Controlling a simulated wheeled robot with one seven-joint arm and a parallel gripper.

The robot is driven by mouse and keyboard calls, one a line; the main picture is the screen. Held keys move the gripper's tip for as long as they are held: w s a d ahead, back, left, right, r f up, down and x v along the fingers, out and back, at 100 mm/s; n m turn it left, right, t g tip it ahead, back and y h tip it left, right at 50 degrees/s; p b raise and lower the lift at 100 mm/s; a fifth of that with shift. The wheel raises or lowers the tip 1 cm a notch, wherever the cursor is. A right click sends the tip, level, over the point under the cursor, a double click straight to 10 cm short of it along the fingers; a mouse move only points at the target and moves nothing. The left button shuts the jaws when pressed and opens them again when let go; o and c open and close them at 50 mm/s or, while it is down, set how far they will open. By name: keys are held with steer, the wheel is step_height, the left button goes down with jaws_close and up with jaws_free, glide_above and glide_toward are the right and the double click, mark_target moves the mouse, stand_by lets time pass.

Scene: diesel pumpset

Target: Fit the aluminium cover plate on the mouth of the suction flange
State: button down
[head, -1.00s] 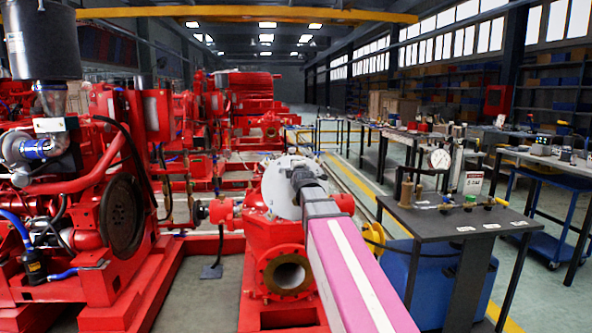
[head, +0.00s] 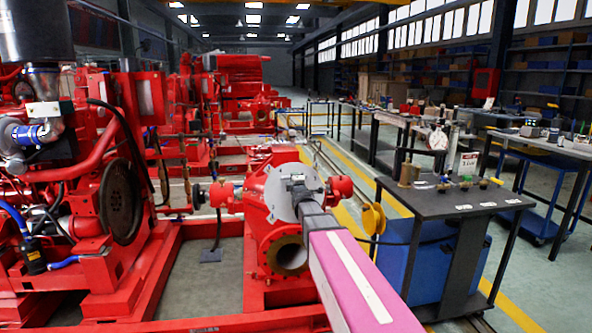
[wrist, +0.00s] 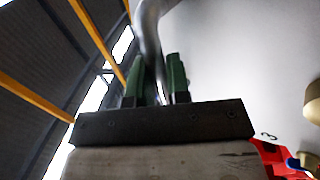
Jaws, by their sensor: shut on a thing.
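The aluminium cover plate (head: 283,207) is a round grey disc in the head view. It stands tilted in front of the red pump, just above the suction flange (head: 271,263), whose dark round mouth faces me. The plate and the mouth are apart in the picture, and most of the mouth is uncovered. My gripper (wrist: 158,78) has green fingers shut on the plate's curved metal handle (wrist: 149,25). In the wrist view the plate's grey face (wrist: 240,60) fills the right side. My arm hides the plate's lower right and the flange's right edge in the head view.
A dark bench (head: 440,215) with small fittings stands to the right, beside a yellow round part (head: 373,218). The red engine (head: 60,190) and its base rails fill the left. Open floor (head: 205,270) lies between the rails.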

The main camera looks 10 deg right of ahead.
steer(key=f, duration=0.6)
steer(key=w+f+t, duration=0.1)
steer(key=f, duration=0.6)
steer(key=f+t, duration=0.1)
steer(key=f, duration=0.6)
steer(key=shift+w+f, duration=0.2)
steer(key=shift+w, duration=0.05)
steer(key=s+f+t, duration=0.1)
steer(key=s+f, duration=0.2)
steer(key=f, duration=0.8)
steer(key=s+f+t, duration=0.1)
steer(key=s+f, duration=0.3)
steer(key=f, duration=0.7)
steer(key=shift+s+f+t, duration=0.15)
steer(key=shift+s+t, duration=0.15)
steer(key=shift+t, duration=0.1)
steer(key=shift+w+t, duration=0.1)
steer(key=shift+t, duration=0.2)
